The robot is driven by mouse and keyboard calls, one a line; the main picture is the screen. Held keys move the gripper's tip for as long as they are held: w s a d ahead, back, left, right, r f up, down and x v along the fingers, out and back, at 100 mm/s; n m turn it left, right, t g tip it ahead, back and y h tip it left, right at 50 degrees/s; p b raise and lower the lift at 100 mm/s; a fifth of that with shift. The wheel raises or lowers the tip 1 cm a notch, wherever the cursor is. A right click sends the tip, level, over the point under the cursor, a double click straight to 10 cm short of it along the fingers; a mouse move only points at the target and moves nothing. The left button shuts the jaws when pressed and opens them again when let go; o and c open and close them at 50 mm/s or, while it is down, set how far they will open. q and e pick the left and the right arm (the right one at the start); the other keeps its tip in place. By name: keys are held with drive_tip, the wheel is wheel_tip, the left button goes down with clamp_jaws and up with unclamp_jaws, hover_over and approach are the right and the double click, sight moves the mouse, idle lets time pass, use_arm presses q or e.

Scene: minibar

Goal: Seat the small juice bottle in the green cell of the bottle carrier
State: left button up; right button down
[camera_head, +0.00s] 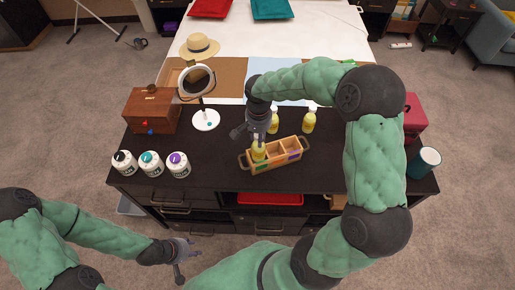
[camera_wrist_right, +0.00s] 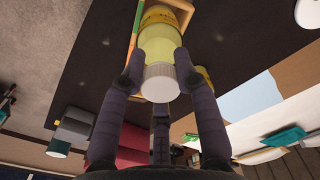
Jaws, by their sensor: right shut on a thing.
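The small juice bottle (camera_head: 258,153), yellow with a white cap, is held in my right gripper (camera_head: 256,141) over the left end cell of the wooden bottle carrier (camera_head: 275,164). In the right wrist view the bottle (camera_wrist_right: 160,50) is between both fingers, cap toward the camera. The carrier's rim (camera_wrist_right: 132,35) shows beside its far end, with a green patch. How deep the bottle sits in the cell is hidden. A purple mark shows at the carrier's right end. My left gripper (camera_head: 184,260) is open and empty, in front of the counter.
Two more yellow bottles (camera_head: 309,121) (camera_head: 274,121) stand behind the carrier. Several white jars (camera_head: 150,164) stand at left, near a wooden box (camera_head: 151,108) and a round mirror (camera_head: 197,81). A teal cup (camera_head: 425,159) stands at right.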

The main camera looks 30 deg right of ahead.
drive_tip(key=shift+w+f, duration=0.25)
drive_tip(key=shift+f, duration=0.6)
wheel_tip(320, 180, down, 4)
drive_tip(key=shift+s+r+b, duration=0.1)
drive_tip(key=shift+r+b, duration=0.15)
drive_tip(key=shift+b, duration=0.3)
drive_tip(key=shift+f, duration=0.4)
drive_tip(key=c, duration=0.9)
unclamp_jaws()
drive_tip(key=shift+f, duration=0.1)
